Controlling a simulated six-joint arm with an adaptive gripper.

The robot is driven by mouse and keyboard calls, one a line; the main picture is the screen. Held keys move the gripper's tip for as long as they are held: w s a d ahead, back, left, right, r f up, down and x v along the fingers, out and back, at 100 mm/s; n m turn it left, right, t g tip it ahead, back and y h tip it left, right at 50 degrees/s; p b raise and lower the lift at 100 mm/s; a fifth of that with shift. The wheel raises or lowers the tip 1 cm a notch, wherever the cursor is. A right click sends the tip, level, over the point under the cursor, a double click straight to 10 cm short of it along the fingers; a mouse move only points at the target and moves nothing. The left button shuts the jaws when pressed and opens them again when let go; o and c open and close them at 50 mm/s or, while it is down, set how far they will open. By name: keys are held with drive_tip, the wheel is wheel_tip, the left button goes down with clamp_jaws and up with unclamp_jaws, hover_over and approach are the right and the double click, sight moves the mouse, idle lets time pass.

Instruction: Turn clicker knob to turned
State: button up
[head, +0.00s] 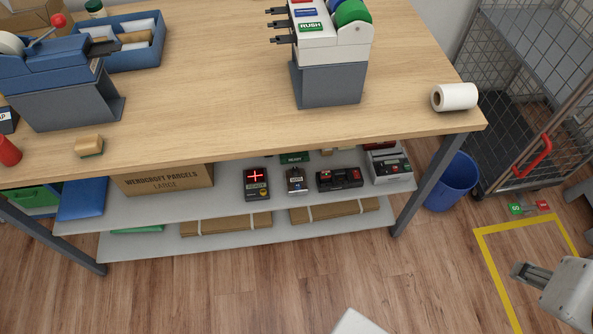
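Several small devices stand on the upper shelf under the counter. One is a small dark device with a pale metallic face (297,181), which may be the clicker. Its knob is too small to make out, so I cannot tell how it is turned. My gripper (530,273) is at the lower right, above the floor by the yellow marking, well apart from the shelf. Its grey fingers point left and I see nothing between them. Their spread is not clear from this angle.
Beside the device are a black unit with a red cross display (257,184), a black-and-red unit (340,179) and a grey terminal (390,167). The wooden counter (215,100) overhangs the shelf. A blue bin (452,183) and a wire cage trolley (525,110) stand right.

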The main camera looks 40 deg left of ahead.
drive_tip(key=w+a+f+n, duration=0.1)
drive_tip(key=w+a+f, duration=0.25)
drive_tip(key=w, duration=0.35)
drive_tip(key=w+a+f+n+y, duration=0.1)
drive_tip(key=w+a+f, duration=0.25)
drive_tip(key=w, duration=0.45)
drive_tip(key=w+a+f+n, duration=0.1)
drive_tip(key=w+a+f, duration=0.2)
drive_tip(key=w+a, duration=0.3)
drive_tip(key=w+a+f+n+y, duration=0.1)
drive_tip(key=w+a+f, duration=0.2)
drive_tip(key=a+f, duration=0.3)
drive_tip(key=w+a+f+n+y, duration=0.1)
drive_tip(key=w+a+f+n, duration=0.1)
drive_tip(key=w+a+f, duration=0.45)
drive_tip(key=n+t+y, duration=0.2)
drive_tip(key=n+y, duration=0.3)
drive_tip(key=y, duration=0.3)
approach(296, 170)
drive_tip(key=shift+w+a+f, duration=0.3)
drive_tip(key=shift+w+a, duration=0.1)
drive_tip(key=shift+a+f, duration=0.1)
drive_tip(key=shift+a, duration=0.05)
drive_tip(key=shift+x, duration=3.65)
drive_tip(key=shift+a, duration=0.1)
